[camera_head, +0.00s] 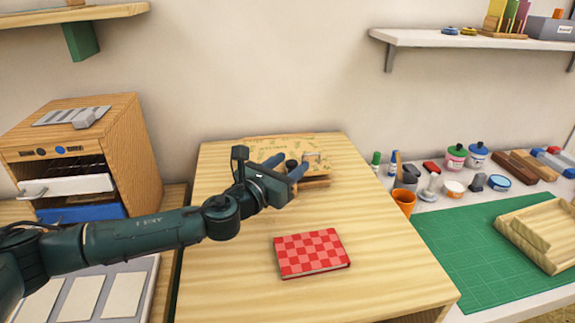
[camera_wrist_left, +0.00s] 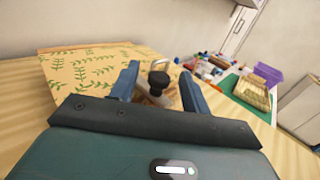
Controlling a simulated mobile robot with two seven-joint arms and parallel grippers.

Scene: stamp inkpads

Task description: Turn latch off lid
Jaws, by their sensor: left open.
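A wooden box lid with a green leaf pattern (camera_head: 318,142) is at the back of the wooden table; it also shows in the wrist view (camera_wrist_left: 85,70). A latch with a black knob (camera_wrist_left: 158,80) and a pale metal base is by the lid's edge. My left gripper (camera_head: 286,168) reaches in from the left. In the wrist view its two blue fingers (camera_wrist_left: 160,72) are open, one on each side of the knob in the picture. I cannot tell whether they touch it. My gripper and arm hide part of the box front in the head view. My right gripper is not in view.
A red checkered book (camera_head: 311,252) lies on the front of the table (camera_head: 225,285). An orange cup (camera_head: 404,201) and several stamps and inkpads stand on the right table, beside a green mat (camera_head: 470,260) and wooden tray (camera_head: 535,245). A wooden cabinet (camera_head: 125,135) is at left.

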